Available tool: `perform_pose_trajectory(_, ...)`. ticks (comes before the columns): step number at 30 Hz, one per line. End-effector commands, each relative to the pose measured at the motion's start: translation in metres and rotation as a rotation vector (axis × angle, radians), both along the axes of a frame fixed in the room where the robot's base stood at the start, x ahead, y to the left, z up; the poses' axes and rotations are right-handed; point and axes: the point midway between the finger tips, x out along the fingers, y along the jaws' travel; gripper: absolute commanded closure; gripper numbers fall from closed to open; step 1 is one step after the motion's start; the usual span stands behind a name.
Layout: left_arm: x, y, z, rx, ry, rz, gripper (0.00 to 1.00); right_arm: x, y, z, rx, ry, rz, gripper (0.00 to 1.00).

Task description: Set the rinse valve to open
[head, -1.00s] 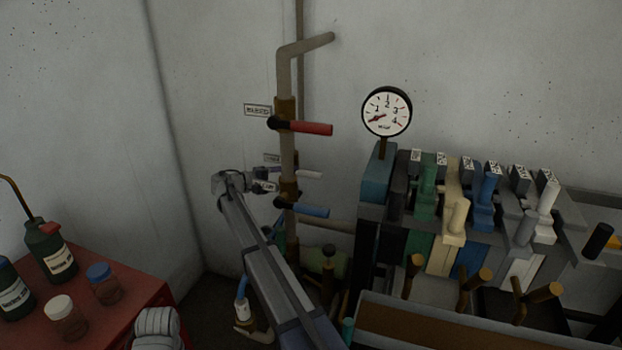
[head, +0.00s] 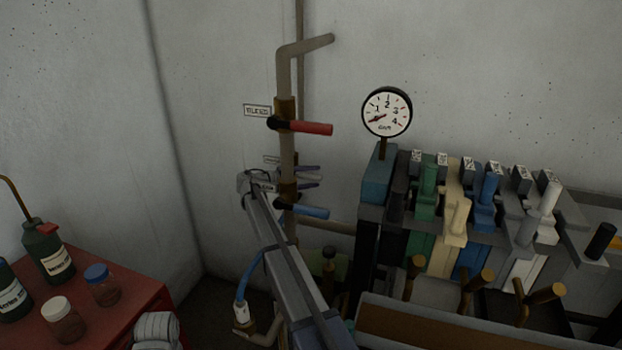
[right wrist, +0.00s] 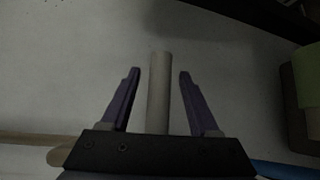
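A vertical pipe (head: 287,155) in the corner carries several lever handles. A red handle (head: 308,127) is at the top beside a white label, and a blue handle (head: 303,211) is lower; both point right. My right gripper (head: 318,177) has its two purple fingers at the pipe between these handles, pointing right. The lower label (head: 272,159) is partly covered and unreadable, so which handle is the rinse valve cannot be told. My left gripper is not in view.
A round gauge (head: 387,111) stands right of the pipe, above a bank of coloured levers (head: 484,205). The blue handle lies just below my right gripper. A red cabinet top (head: 133,290) with bottles and jars is at lower left.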

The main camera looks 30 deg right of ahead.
Motion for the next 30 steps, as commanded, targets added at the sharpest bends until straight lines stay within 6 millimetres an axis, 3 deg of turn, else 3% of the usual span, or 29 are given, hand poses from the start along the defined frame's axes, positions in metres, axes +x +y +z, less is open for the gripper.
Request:
perform_pose_trajectory(2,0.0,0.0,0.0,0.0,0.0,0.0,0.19,0.0,0.0002,0.0,0.0,0.0,0.0,0.47)
perform_pose_trajectory(16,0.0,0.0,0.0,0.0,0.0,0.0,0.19,-0.0001,0.0005,-0.0001,0.0,0.0,0.0,1.0)
perform_pose_trajectory(30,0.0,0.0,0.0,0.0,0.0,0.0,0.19,-0.0001,0.0006,-0.0002,0.001,0.0,0.0,1.0)
